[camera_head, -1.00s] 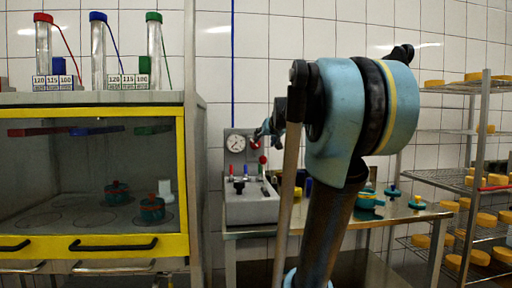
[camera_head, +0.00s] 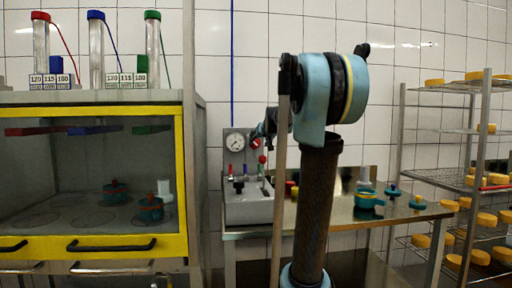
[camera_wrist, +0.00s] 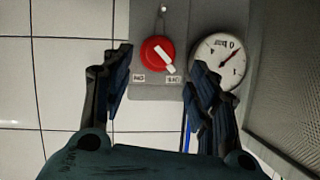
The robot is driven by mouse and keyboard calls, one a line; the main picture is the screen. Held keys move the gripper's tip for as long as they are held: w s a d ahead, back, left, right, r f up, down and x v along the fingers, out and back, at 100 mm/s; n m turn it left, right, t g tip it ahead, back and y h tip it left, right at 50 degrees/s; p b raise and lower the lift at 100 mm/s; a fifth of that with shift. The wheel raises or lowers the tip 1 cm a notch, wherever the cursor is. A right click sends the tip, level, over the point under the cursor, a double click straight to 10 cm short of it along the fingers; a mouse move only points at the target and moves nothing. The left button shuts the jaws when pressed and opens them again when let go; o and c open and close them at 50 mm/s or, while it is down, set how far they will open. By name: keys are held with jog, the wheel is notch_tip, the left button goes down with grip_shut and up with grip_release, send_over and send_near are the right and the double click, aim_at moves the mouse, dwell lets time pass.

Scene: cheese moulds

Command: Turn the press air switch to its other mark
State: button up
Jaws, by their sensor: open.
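The press air switch is a red round knob with a white pointer bar (camera_wrist: 160,52) on a grey panel (camera_wrist: 160,13). In the wrist view the bar slants, its lower end toward the right of two small labels below the knob; I cannot read them surely. In the head view the red switch (camera_head: 255,143) is beside the gauge, close to my gripper. My gripper (camera_wrist: 158,64) is open and empty, one finger on each side of the knob in the wrist view. I cannot tell whether a finger touches it. In the head view my arm partly hides the gripper.
A round gauge (camera_wrist: 222,62) sits right of the knob, behind the right finger. The press unit (camera_head: 248,208) stands on a steel table (camera_head: 400,212) with teal pots. A yellow-framed cabinet (camera_head: 185,165) is at left, a cheese rack (camera_head: 484,140) at right.

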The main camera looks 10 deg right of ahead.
aim_at(256, 143)
jog(key=shift+x, duration=3.5)
jog(key=c, duration=1.1)
